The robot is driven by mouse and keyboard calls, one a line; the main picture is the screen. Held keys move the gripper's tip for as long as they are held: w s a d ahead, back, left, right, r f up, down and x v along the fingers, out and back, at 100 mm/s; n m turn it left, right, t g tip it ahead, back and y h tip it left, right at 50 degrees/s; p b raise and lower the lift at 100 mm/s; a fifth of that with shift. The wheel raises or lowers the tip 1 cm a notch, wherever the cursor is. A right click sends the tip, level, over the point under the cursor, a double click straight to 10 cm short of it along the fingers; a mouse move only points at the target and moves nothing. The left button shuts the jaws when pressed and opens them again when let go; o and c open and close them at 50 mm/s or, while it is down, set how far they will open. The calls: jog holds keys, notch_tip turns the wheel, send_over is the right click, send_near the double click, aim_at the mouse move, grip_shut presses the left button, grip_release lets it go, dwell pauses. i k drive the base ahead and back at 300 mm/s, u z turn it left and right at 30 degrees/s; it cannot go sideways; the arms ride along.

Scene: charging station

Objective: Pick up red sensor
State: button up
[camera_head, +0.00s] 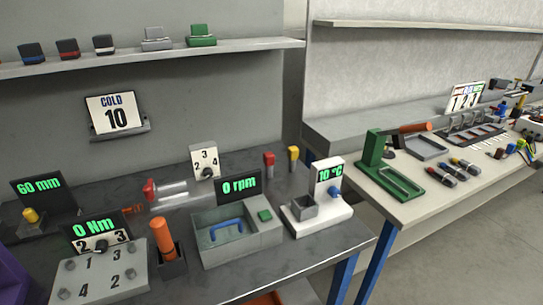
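A small upright piece with a red top (269,158) stands at the back of the near dark bench, beside a similar piece with a yellow top (293,153). It may be the red sensor; the view is too small to be sure. A red knob-like part (149,190) sits further left, by a shiny metal cylinder (174,192). A dark block with a red band (68,48) stands on the upper shelf. My gripper is not in view.
The near bench (318,248) holds a grey box with a blue handle (226,227), a white device reading 10 °C (318,213), an orange-handled tool (162,236) and a numbered grey block (101,276). A light table (407,205) stands to the right, with a green frame (374,150).

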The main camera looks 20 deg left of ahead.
aim_at(269, 158)
jog(key=u, duration=0.4)
jog(key=i, duration=0.6)
jog(key=u, duration=0.9)
jog(key=i, duration=0.3)
jog(key=u, duration=0.3)
